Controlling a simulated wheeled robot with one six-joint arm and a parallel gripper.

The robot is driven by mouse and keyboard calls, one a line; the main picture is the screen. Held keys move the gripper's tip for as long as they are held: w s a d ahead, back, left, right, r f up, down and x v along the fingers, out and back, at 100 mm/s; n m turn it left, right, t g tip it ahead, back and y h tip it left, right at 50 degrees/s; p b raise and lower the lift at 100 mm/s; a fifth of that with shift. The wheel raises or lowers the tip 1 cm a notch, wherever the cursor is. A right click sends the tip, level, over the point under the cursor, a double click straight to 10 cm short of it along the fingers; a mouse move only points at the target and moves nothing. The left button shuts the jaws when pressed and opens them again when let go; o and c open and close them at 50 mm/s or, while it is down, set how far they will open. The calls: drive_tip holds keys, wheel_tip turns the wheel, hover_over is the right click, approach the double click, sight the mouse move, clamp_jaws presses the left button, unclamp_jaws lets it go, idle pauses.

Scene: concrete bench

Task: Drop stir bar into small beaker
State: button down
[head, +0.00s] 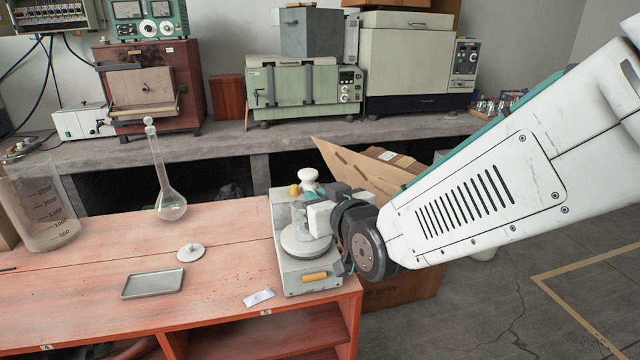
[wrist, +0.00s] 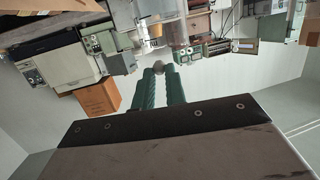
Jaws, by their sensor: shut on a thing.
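My gripper (wrist: 159,74) shows two green fingers in the wrist view, closed around a small greyish piece at their tips. This piece, seemingly the stir bar (wrist: 158,68), is too small to make out clearly. In the head view my gripper (head: 322,205) is over the grey stirrer unit (head: 286,268) at the right end of the red bench. A clear glass vessel, seemingly the small beaker (head: 300,224), stands on the stirrer's round white plate (head: 304,248). My gripper and wrist partly hide it. I cannot tell whether the fingertips are over its mouth.
A shallow metal tray (head: 152,284), a small white lid-like disc (head: 191,252) and a paper slip (head: 259,297) lie on the red bench (head: 220,290). A round-bottomed flask (head: 170,204) and a large graduated beaker (head: 42,205) stand left. Open bench lies between them.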

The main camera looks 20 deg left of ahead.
drive_tip(key=shift+f, duration=0.45)
drive_tip(key=c, duration=1.4)
unclamp_jaws()
drive_tip(key=shift+o, duration=0.2)
